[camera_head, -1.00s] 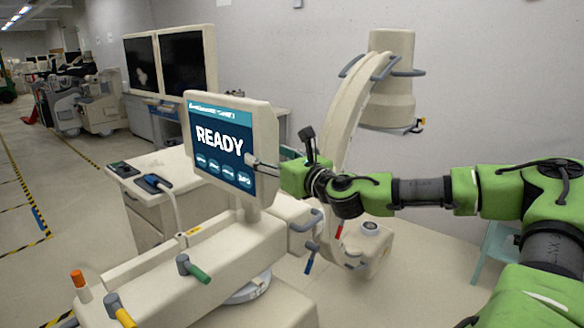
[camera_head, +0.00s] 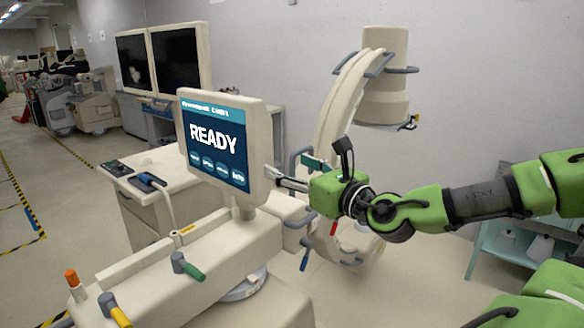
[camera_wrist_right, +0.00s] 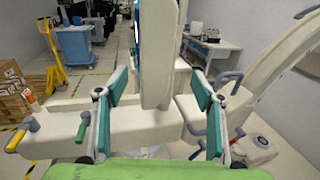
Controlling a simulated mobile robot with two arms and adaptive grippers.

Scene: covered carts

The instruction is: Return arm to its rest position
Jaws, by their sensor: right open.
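The monitor (camera_head: 215,147) stands upright on the beige cart and reads READY above a row of small buttons. My right arm (camera_head: 480,200) reaches in from the right in the head view. Its gripper (camera_head: 288,168) is open and empty beside the monitor's right edge. In the right wrist view the two teal fingers of the gripper (camera_wrist_right: 160,85) are spread wide, with the monitor's edge (camera_wrist_right: 158,50) showing between them. Whether a fingertip touches the monitor I cannot tell. My left gripper is not in view.
The beige C-shaped arm (camera_head: 340,110) stands behind my right gripper. Coloured handles, such as the green one (camera_head: 193,272), stick out of the cart (camera_head: 225,245). A teal side cart (camera_head: 500,245) stands at the right. Floor is open at the left.

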